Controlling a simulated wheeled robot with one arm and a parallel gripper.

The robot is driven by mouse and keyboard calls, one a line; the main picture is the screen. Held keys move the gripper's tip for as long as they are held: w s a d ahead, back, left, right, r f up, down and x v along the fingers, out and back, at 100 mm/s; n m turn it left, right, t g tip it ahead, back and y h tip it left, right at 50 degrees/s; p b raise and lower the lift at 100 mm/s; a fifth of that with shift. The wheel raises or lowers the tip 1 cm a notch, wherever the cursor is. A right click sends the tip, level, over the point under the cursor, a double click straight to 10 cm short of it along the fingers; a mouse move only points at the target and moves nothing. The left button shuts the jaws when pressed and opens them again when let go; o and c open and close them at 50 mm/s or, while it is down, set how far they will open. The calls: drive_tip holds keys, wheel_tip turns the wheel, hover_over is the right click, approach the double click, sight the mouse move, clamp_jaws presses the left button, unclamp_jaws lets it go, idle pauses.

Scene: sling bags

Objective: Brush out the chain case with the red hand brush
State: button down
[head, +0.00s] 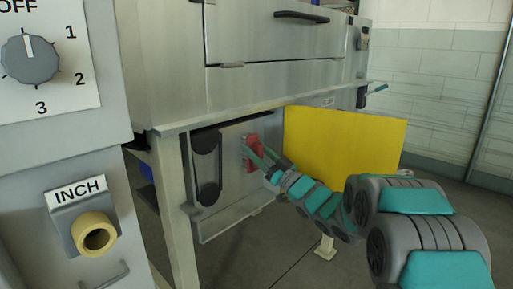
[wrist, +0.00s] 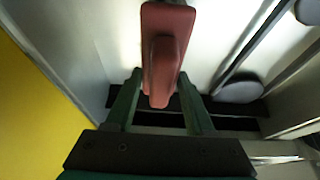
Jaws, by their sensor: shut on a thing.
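The chain case (head: 230,180) is an open grey recess under the machine body, with a dark chain loop (head: 206,168) around two round wheels at its left. The red hand brush (head: 253,150) is inside the case, right of the chain, near the back wall. My gripper (head: 250,157) reaches in from the right and is shut on the brush. In the wrist view the brush (wrist: 165,45) stands between the two green fingers (wrist: 160,88), its handle toward me. The bristles are hidden, so I cannot tell whether they touch the wall.
A yellow door panel (head: 345,145) stands open at the case's right, close behind my arm. A machine leg (head: 174,205) stands left of the case. A control panel with an INCH button (head: 95,234) is at the near left. The lower lip (head: 240,220) edges the case.

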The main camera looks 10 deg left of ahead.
sight(251, 137)
drive_tip(key=shift+w+a+f+b, duration=0.1)
drive_tip(key=shift+f+b, duration=0.8)
drive_tip(key=shift+f, duration=1.65)
drive_tip(key=shift+w+a+f+b, duration=0.1)
drive_tip(key=shift+f+b, duration=0.75)
drive_tip(key=shift+f, duration=1.65)
drive_tip(key=shift+s+a, duration=0.3)
drive_tip(key=shift+s, duration=0.2)
drive_tip(key=shift+a+r+p, duration=0.1)
drive_tip(key=shift+r+p, duration=3.5)
drive_tip(key=shift+r, duration=4.15)
drive_tip(key=s+d, duration=0.3)
drive_tip(key=d, duration=0.2)
drive_tip(key=shift+s, duration=0.4)
